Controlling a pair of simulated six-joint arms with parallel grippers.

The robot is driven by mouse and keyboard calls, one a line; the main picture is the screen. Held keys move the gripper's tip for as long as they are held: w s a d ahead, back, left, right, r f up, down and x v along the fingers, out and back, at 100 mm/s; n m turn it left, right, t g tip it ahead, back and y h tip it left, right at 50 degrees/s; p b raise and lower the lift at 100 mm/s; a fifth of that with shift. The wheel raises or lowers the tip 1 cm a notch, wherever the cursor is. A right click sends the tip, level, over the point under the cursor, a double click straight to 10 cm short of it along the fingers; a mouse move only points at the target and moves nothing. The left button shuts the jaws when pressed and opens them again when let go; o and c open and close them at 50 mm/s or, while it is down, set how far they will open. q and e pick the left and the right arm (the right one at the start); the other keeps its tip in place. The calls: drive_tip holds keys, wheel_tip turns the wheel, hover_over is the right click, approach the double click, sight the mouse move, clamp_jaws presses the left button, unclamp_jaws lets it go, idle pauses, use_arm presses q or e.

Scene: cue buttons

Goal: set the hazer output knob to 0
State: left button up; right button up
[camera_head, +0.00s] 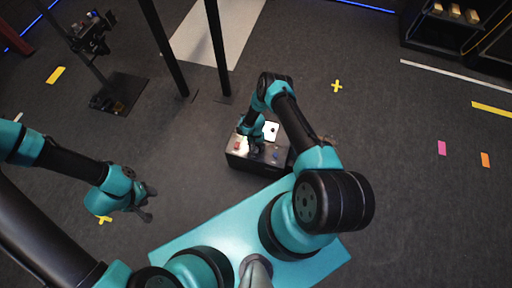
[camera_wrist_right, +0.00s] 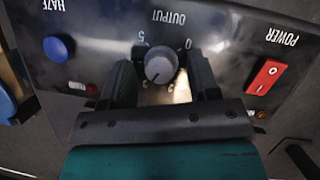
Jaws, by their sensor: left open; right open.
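The hazer is a dark box (camera_head: 240,161) on the floor, with its panel upside down in the right wrist view. The grey round output knob (camera_wrist_right: 161,64) sits under the word OUTPUT, with a 5 and a 0 printed beside it. Its pointer is too unclear to read. My right gripper (camera_wrist_right: 161,75) is open, with one finger on each side of the knob and a gap on both sides; I cannot tell how deep the fingers reach. In the head view my right gripper (camera_head: 251,146) is over the box and hides the knob. My left gripper (camera_head: 149,203) is open and empty, away at the left.
On the panel, a blue HAZE button (camera_wrist_right: 59,48) and a red POWER rocker switch (camera_wrist_right: 267,77) flank the knob. A stand (camera_head: 119,92) and dark posts (camera_head: 166,50) are behind at the left. The floor around the box is mostly clear.

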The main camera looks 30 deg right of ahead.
drive_tip(key=c, duration=0.9)
